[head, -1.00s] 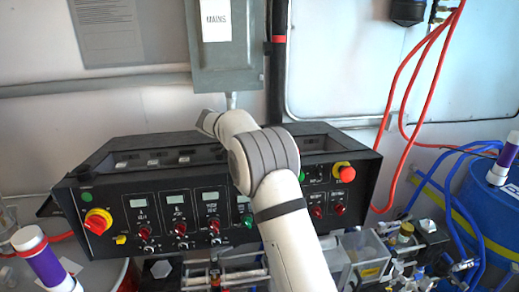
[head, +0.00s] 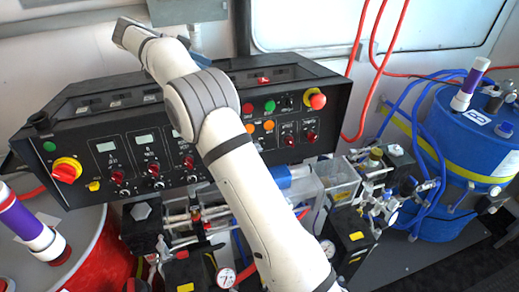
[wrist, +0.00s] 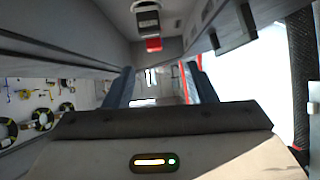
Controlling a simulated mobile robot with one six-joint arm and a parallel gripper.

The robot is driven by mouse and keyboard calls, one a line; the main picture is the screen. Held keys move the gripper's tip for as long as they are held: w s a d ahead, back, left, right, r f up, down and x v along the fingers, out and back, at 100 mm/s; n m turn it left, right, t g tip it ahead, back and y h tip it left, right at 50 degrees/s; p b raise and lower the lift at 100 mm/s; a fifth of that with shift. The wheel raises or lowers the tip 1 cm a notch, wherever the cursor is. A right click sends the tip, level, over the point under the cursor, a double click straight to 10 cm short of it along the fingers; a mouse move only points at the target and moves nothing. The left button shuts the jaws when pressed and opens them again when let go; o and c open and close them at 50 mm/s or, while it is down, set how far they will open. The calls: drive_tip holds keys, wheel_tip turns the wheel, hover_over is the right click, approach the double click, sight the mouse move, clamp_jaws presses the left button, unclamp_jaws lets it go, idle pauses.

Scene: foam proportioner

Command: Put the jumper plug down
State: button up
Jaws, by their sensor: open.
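My gripper (wrist: 162,70) is open in the wrist view, its two blue-grey fingers apart with nothing visible between them. A small red piece (head: 264,80) lies in the right part of the console's top tray (head: 290,72), clear of my arm. It may be the jumper plug, but it is too small to be sure.
The console (head: 105,140) has a red-and-yellow knob (head: 67,169) at left and a red button (head: 317,101) at right. Pipes and valves crowd below it. A blue drum (head: 455,160) with hoses stands right, a red drum (head: 100,250) at lower left.

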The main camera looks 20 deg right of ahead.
drive_tip(key=w+d+r+n+t+h, duration=0.1)
drive_tip(key=w+d+r+t, duration=0.1)
drive_tip(key=d+r+t, duration=0.35)
drive_tip(key=w+d+r+t+h, duration=0.1)
drive_tip(key=d+r+t, duration=0.15)
drive_tip(key=r, duration=0.65)
wheel_tip(320, 180, up, 8)
drive_tip(key=s+a+n+t+y, duration=0.3)
drive_tip(key=n+t+y, duration=0.4)
drive_tip(key=t, duration=0.2)
drive_tip(key=s+a+f+n+g+y, duration=0.2)
drive_tip(key=s+f+n+y, duration=0.35)
drive_tip(key=s, duration=0.25)
drive_tip(key=s+a+f+n+g+y, duration=0.2)
drive_tip(key=s+f+n+y, duration=0.3)
drive_tip(key=s, duration=0.4)
drive_tip(key=s+d+f+g+h, duration=0.2)
drive_tip(key=s+d+f+g, duration=0.1)
drive_tip(key=s+f, duration=0.7)
drive_tip(key=s+d+f+g+h, duration=0.2)
drive_tip(key=s+f+g, duration=0.4)
drive_tip(key=s+f, duration=0.4)
drive_tip(key=s+d, duration=0.1)
drive_tip(key=s, duration=0.3)
drive_tip(key=shift+s+d+f, duration=0.15)
drive_tip(key=shift+s+d, duration=0.1)
drive_tip(key=shift+d, duration=0.05)
